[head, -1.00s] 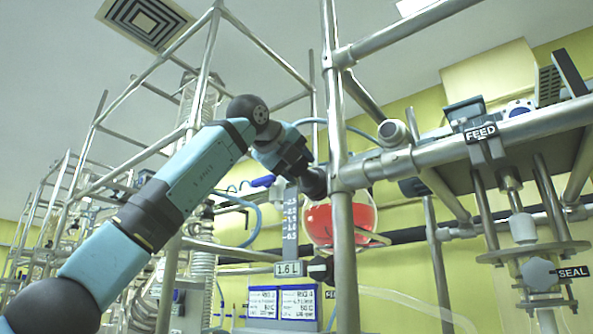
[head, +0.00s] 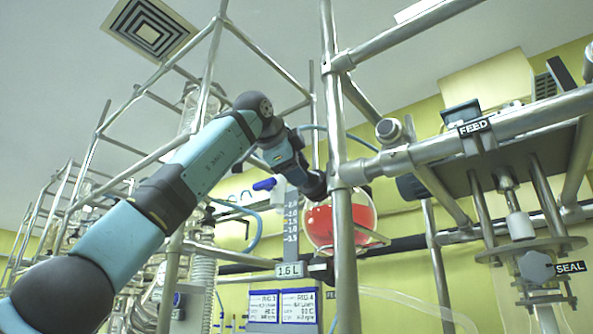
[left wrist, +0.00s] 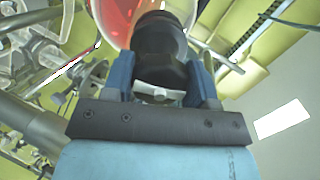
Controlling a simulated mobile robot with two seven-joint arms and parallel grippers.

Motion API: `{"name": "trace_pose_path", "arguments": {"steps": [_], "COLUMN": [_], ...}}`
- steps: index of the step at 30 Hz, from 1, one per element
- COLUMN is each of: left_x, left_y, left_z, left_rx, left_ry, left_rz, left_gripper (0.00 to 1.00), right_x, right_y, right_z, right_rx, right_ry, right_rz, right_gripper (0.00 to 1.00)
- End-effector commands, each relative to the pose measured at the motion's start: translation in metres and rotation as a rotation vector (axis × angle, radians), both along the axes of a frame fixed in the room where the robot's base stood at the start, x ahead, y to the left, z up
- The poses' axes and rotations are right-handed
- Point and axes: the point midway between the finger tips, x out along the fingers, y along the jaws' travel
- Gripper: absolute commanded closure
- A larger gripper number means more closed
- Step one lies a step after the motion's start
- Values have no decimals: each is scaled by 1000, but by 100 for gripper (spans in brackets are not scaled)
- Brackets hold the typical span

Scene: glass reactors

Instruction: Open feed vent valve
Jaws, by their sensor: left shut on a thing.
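My left gripper (left wrist: 162,78) is shut on a black cylindrical fitting (left wrist: 160,42), with one blue finger on each side of it. A pale grey winged piece (left wrist: 158,91) shows between the fingers on the near side of the fitting. In the head view my left gripper (head: 304,174) is at the upper left of the round glass flask with red liquid (head: 325,222), and the black fitting (head: 315,184) shows at its tip. I cannot read a label on the fitting, so I cannot tell whether it is the feed vent valve. My right gripper is not in view.
A steel post (head: 345,255) stands in front of the flask, close to my left gripper. A blue-handled tap (head: 264,184) is just left of the gripper. A 1.6 L label (head: 289,270) is below. The FEED sign (head: 473,128) hangs on a rail at the right.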

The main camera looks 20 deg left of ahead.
Motion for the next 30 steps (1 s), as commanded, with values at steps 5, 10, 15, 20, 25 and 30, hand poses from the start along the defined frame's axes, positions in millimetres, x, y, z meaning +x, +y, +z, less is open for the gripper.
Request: {"name": "trace_pose_path", "arguments": {"steps": [5, 10, 15, 20, 25, 30], "left_x": [0, 0, -1, 0, -1, -1], "left_y": [-1, -1, -1, -1, -1, -1], "left_z": [-2, -3, -2, -3, -3, -2], "left_rx": [-150, -295, -441, -575, -702, -803], "left_ry": [57, 110, 162, 211, 257, 293], "left_rz": [46, 92, 138, 179, 218, 250], "left_gripper": [71, 71, 71, 71, 71, 71], "right_x": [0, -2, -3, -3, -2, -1], "right_y": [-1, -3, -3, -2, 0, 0], "right_z": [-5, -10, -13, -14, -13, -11], "right_rx": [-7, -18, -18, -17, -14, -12], "right_ry": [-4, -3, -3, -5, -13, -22], "right_rz": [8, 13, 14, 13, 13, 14], "right_gripper": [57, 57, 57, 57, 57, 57]}}
